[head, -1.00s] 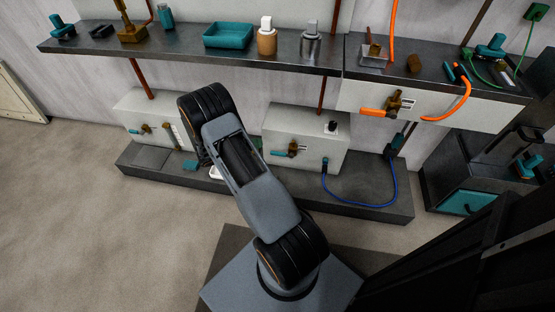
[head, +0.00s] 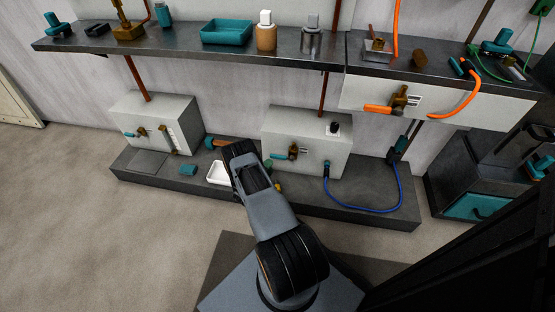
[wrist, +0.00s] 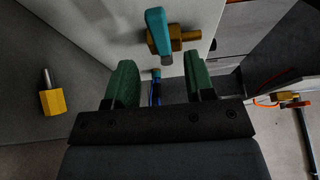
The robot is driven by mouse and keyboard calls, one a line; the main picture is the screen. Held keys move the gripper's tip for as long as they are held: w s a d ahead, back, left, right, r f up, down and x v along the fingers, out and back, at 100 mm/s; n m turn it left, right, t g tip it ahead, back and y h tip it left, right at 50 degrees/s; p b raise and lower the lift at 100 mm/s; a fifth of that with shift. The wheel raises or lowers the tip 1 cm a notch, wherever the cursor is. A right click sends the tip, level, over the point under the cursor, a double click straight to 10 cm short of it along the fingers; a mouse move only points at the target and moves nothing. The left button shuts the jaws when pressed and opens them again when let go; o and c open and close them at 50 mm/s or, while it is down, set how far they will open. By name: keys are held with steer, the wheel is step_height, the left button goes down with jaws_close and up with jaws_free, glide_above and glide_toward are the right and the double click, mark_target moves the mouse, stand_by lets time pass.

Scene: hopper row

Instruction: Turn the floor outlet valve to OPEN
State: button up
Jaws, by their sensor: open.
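The floor valve is on the front of the middle white box (head: 335,160) and has a brass body (head: 293,152) with a teal lever (head: 278,156). In the head view the lever points left from the body. In the wrist view the teal lever (wrist: 157,30) and brass body (wrist: 182,37) stand out from the white face, ahead of my fingers. My gripper (wrist: 160,82) is open, with its two green fingers apart and nothing seen between them but background. The lever is beyond the fingertips, with no contact visible. In the head view my arm mostly hides the gripper.
A yellow hexagonal piece with a metal stem (wrist: 52,102) lies on the dark plinth. A blue hose (head: 362,207) loops right of the middle box. Another valved box (head: 175,108) stands left; a shelf (head: 180,55) runs above.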

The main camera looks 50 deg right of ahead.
mark_target(277, 158)
steer(key=d, duration=0.2)
steer(key=d+b, duration=0.1)
steer(key=d, duration=0.2)
steer(key=w+d, duration=0.1)
steer(key=d, duration=0.1)
steer(key=shift+w+d+b, duration=0.1)
steer(key=shift+d+b, duration=0.1)
steer(key=shift+b, duration=0.2)
jaws_close()
